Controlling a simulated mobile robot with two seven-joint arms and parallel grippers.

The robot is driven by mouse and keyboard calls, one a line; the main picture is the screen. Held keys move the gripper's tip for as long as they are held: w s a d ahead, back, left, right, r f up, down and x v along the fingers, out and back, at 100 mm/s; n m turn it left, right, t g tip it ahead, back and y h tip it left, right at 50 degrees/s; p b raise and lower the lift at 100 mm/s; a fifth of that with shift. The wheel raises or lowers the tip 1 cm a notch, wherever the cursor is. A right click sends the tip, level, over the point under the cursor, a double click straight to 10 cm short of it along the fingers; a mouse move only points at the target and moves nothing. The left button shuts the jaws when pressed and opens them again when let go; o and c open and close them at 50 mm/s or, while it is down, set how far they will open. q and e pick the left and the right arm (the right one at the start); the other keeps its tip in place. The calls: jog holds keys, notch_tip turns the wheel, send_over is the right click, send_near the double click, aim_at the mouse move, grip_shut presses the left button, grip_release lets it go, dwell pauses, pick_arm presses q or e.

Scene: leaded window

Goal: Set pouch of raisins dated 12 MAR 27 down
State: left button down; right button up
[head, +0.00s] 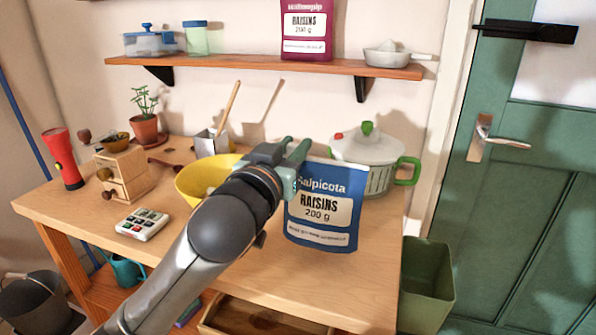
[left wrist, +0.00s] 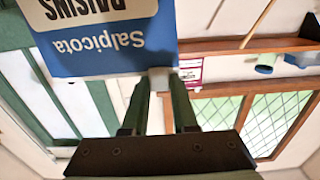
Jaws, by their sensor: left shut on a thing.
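A blue pouch of raisins (head: 322,238) labelled Salpicota, 200 g, is held upright over the right part of the wooden table (head: 270,275). My left gripper (head: 296,160) is shut on its upper left edge. In the left wrist view the pouch (left wrist: 100,42) appears upside down, its top edge at the fingertips of my left gripper (left wrist: 159,85). I cannot tell whether its bottom touches the table. No date is readable on it. A maroon raisins pouch (head: 307,47) stands on the wall shelf (head: 230,65). My right gripper is not in view.
A white pot with green handles (head: 375,150) stands behind the held pouch. A yellow bowl (head: 195,185) is left of it, partly behind my arm. A green bin (head: 428,285) stands beyond the table's right edge.

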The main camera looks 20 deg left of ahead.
aim_at(321, 204)
pick_arm(q)
jog(key=shift+w+d+f, duration=0.15)
jog(key=shift+w+f, duration=0.15)
jog(key=shift+f, duration=0.15)
notch_tip(321, 204, down, 3)
jog(key=shift+w+r+b, duration=0.15)
jog(key=shift+r+b, duration=0.05)
jog(key=shift+b, duration=0.3)
jog(key=shift+f, duration=0.35)
jog(key=shift+d, duration=0.1)
